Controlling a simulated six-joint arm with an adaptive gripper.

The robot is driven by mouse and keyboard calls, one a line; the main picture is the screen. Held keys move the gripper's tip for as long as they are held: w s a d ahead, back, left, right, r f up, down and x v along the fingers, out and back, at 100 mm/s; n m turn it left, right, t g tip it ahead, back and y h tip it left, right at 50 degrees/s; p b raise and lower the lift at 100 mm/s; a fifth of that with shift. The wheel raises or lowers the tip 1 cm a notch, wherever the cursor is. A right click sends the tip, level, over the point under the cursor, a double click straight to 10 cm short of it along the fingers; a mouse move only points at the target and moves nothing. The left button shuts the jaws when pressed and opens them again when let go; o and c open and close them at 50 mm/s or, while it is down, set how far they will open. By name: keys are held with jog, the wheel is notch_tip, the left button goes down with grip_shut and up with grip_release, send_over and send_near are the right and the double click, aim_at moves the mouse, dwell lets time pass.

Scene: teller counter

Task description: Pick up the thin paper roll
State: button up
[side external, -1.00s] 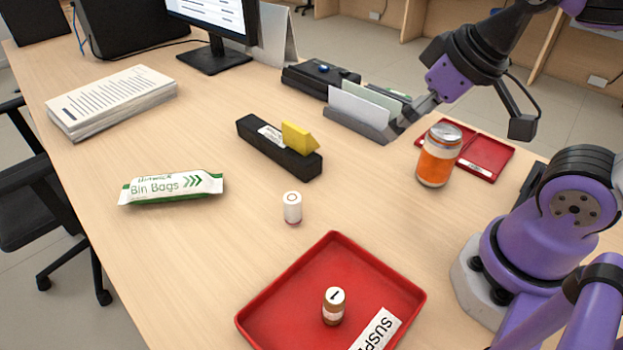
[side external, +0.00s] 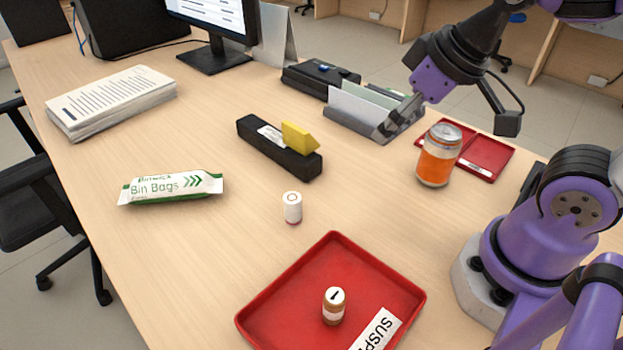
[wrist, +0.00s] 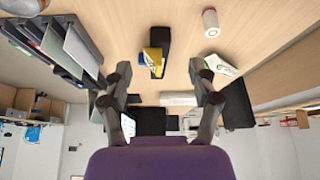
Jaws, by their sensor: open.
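A small white paper roll (side external: 292,208) stands upright on the bare table in the side view, behind the red tray. It also shows near the top right of the wrist view (wrist: 210,22). A second small roll, brown and white with a "1" on top (side external: 333,307), stands in the red tray (side external: 262,310). I cannot tell for certain which roll is the thinner. My gripper (side external: 393,122) is open and empty. It is raised, well to the right of and behind the white roll in the side view. Its two fingers show apart in the wrist view (wrist: 160,70).
A grey holder with cards (side external: 350,123) is close to my fingers. A black block with a yellow wedge (side external: 270,147) and a bin bags pack (side external: 170,188) lie farther left.

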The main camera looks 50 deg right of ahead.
aim_at(295, 198)
jog(key=w+a+f+n, duration=0.2)
jog(key=a+f, duration=0.1)
jog(key=w+a+f+n+g+y, duration=0.1)
jog(key=w+a+f+n, duration=0.1)
jog(key=w+a+f, duration=0.1)
jog(key=w+a+f+n+y, duration=0.1)
jog(key=w+a+f+n, duration=0.1)
jog(key=w+a+f, duration=0.1)
jog(key=shift+w+a+f+g, duration=0.15)
jog(key=shift+a+f+g, duration=0.35)
jog(key=shift+f, duration=0.35)
jog(key=shift+x, duration=3.1)
jog(key=shift+r, duration=0.1)
jog(key=c, duration=1)
